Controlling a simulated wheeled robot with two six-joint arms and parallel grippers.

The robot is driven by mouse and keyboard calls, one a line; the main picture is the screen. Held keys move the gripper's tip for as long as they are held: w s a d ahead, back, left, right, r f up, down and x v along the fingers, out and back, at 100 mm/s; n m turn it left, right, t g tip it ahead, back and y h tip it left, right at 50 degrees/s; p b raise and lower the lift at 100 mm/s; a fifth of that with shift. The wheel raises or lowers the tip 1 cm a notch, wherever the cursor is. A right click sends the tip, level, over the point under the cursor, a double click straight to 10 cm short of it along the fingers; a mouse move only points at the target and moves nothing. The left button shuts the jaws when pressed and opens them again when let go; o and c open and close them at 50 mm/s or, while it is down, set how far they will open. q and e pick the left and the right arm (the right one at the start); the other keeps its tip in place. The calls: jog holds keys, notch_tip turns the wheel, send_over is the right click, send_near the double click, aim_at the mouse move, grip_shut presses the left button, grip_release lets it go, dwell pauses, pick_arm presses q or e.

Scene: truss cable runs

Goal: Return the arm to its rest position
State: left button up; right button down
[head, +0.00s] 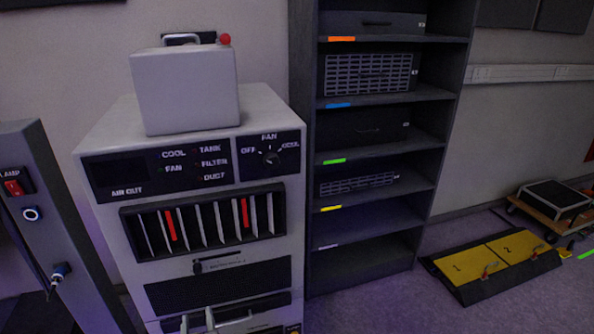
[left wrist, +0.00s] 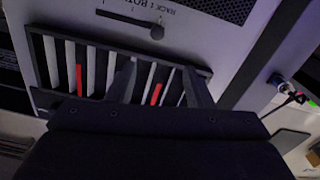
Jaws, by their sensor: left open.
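In the left wrist view, the spread fingers of my left gripper (left wrist: 162,85) point toward the cooler's louvre vent (left wrist: 68,68), which has two red strips among pale slats. I cannot tell the gap between the fingertips and the vent. My right gripper is in neither view.
A grey box (head: 186,92) with a handle and red knob stands on the cooler. A dark shelf rack (head: 450,75) is to its right. A panel with a red switch (head: 14,187) stands at left. A yellow ramp (head: 490,262) and a wooden dolly (head: 548,207) are on the floor at right.

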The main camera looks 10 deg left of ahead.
pick_arm(q)
jog(key=s+d+f+m+g+h, duration=0.2)
jog(key=s+d+f+m+h, duration=0.15)
jog(key=s+f, duration=0.6)
jog(key=s+d+f+m+g+h, duration=0.2)
jog(key=s+f+m+g+h, duration=0.15)
jog(key=f, duration=1.15)
jog(key=s+f+g, duration=0.4)
jog(key=s+f, duration=0.2)
jog(key=s, duration=0.8)
jog(key=s+f+g+h, duration=0.1)
jog(key=s+f+g, duration=0.3)
jog(key=s, duration=1)
notch_tip(320, 180, down, 3)
jog(key=shift+s+m+g, duration=0.2)
jog(key=shift+m+g, duration=0.15)
jog(key=shift+m, duration=0.05)
